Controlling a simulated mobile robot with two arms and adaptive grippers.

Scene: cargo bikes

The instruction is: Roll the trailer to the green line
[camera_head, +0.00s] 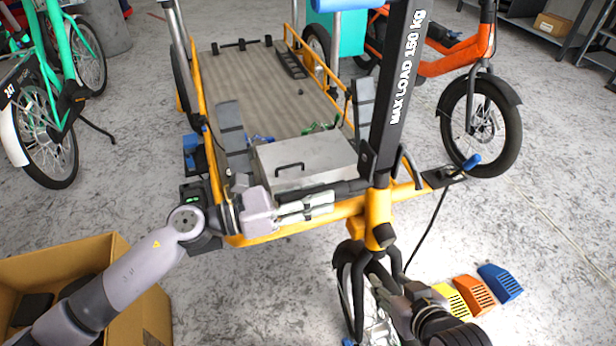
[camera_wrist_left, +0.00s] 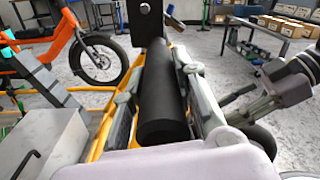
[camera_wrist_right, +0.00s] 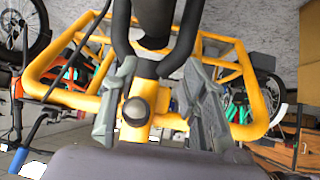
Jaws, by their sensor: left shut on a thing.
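The trailer (camera_head: 202,112) has a yellow frame, a brown bed and a dark upright post marked "MAX LOAD 150 kg" (camera_head: 398,75). A small wheel (camera_head: 346,280) stands beneath its front. My left gripper (camera_head: 322,202) is shut on a black cylindrical grip (camera_head: 350,187) beside the post. In the left wrist view the grip (camera_wrist_left: 165,95) lies between both fingers. My right gripper (camera_wrist_right: 160,105) is open, its fingers apart on either side of the yellow front tube and its dark round knob (camera_wrist_right: 135,111); contact is unclear. I see no green line.
A grey lidded box (camera_head: 305,160) sits on the trailer bed. An orange bike (camera_head: 470,60) stands at right, a green bike (camera_head: 60,90) at left. A cardboard box (camera_head: 90,255) is front left. Coloured blocks (camera_head: 475,292) lie front right.

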